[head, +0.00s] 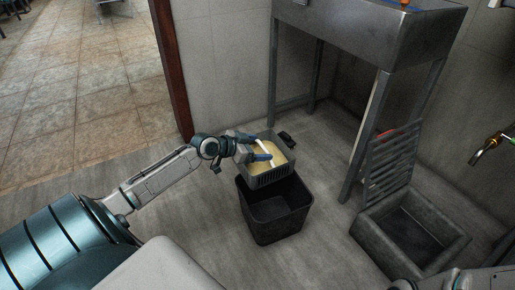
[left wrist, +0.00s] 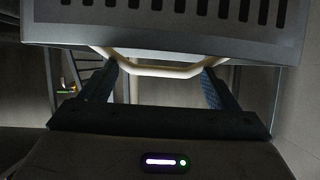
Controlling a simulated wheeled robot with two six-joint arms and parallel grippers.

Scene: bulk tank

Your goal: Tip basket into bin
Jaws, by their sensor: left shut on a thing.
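A grey basket (head: 282,172) with slotted sides and pale yellowish contents hangs at the back rim of the bin in the head view. Its slotted wall (left wrist: 160,30) fills the top of the left wrist view. A white handle (left wrist: 155,69) runs between the fingers there. My left gripper (head: 266,157) is shut on the basket's handle. The dark grey bin (head: 272,228) stands open on the floor just below and in front of the basket; its visible inside looks empty. The basket looks roughly level.
A steel sink stand (head: 365,35) is at the back right, with a grey rack (head: 390,165) against it. A low stone basin (head: 445,235) lies below a brass tap (head: 490,148). A small dark object (head: 286,138) is behind the basket. Floor left of the bin is clear.

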